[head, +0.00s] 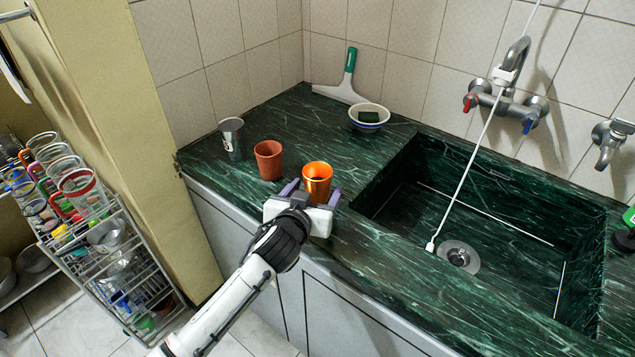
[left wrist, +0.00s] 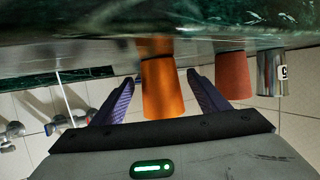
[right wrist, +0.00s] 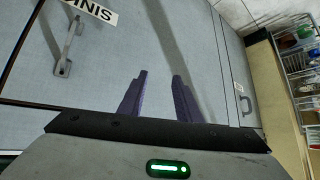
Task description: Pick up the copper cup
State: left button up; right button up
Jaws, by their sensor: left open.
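The shiny orange copper cup (head: 317,180) stands upright near the front edge of the dark green counter (head: 345,253). My left gripper (head: 312,193) is open, with its purple fingers on either side of the cup. In the left wrist view, which appears upside down, the cup (left wrist: 162,90) is between the two spread fingers (left wrist: 161,80), with gaps on both sides. My right gripper (right wrist: 159,78) shows only in its wrist view, open and empty, facing the grey cabinet front (right wrist: 90,60).
A matte terracotta cup (head: 268,160) and a metal cup (head: 232,139) stand left of the copper cup. A bowl (head: 369,117) and squeegee (head: 344,82) are at the back. The sink (head: 400,210) lies to the right. A dish rack (head: 120,262) is at far left.

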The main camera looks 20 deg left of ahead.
pick_arm(q)
jog(key=shift+x, duration=1.1)
jog(key=c, duration=1.2)
